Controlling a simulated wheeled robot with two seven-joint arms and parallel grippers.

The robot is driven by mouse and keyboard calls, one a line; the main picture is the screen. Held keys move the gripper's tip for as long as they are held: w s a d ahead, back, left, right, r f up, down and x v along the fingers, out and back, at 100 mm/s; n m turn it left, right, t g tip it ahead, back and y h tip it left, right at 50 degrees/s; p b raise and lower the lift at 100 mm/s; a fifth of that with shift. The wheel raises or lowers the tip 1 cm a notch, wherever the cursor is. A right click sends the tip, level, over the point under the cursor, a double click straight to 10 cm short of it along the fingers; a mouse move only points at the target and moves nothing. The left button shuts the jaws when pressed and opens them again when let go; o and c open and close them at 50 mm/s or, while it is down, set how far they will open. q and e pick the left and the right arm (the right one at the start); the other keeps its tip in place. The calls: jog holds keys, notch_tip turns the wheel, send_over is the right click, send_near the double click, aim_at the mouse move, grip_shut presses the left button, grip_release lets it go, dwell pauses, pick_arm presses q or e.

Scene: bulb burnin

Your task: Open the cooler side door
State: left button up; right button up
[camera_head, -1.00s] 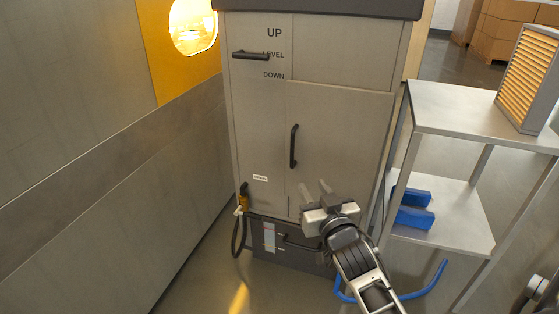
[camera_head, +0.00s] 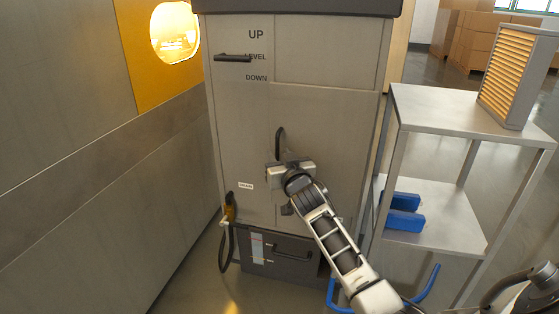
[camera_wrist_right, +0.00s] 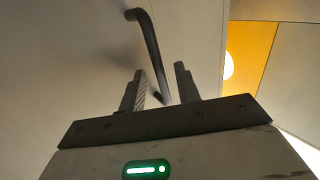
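The grey cooler cabinet (camera_head: 235,130) stands in the middle of the head view. Its side door (camera_head: 330,130) looks shut, flush with the front. The black vertical door handle (camera_head: 279,140) is at the door's left side; my right gripper hides its lower part. My right gripper (camera_wrist_right: 158,82) is open at the handle's lower end. In the right wrist view the handle (camera_wrist_right: 150,40) runs down between the two fingers, with gaps beside it; I cannot tell whether it touches either. My left gripper is not in view.
A black lever (camera_head: 233,58) sits by UP, LEVEL and DOWN labels. A dark lower unit (camera_head: 262,250) has its own handle. A metal shelf (camera_head: 440,105) with blue pieces (camera_head: 404,212) stands close at the right. A grey wall (camera_head: 70,130) runs along the left.

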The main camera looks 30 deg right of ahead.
jog(key=shift+w, duration=0.2)
grip_shut()
